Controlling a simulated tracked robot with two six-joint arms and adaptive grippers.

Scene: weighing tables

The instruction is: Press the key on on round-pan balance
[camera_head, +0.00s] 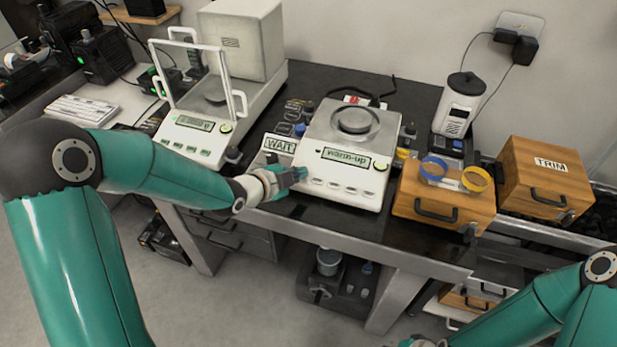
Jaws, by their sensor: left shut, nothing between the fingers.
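The round-pan balance (343,128) is a white unit on the dark table, with a round metal pan (356,120) on top. Its display (346,158) reads "warm-up". Several small keys (350,190) line its front edge, and a round green-marked button (380,165) sits right of the display. My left gripper (301,174) is shut and empty at the balance's front left corner, beside the leftmost key. I cannot tell whether its tips touch the balance; they hide part of that corner. Only a bit of my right gripper (422,343) shows at the bottom edge.
A "WAIT" sign (280,145) stands left of the balance. A second balance with a glass draft shield (195,130) is farther left. A wooden drawer box (440,207) with blue and yellow rings stands close right, and a "TRIM" box (548,178) beyond.

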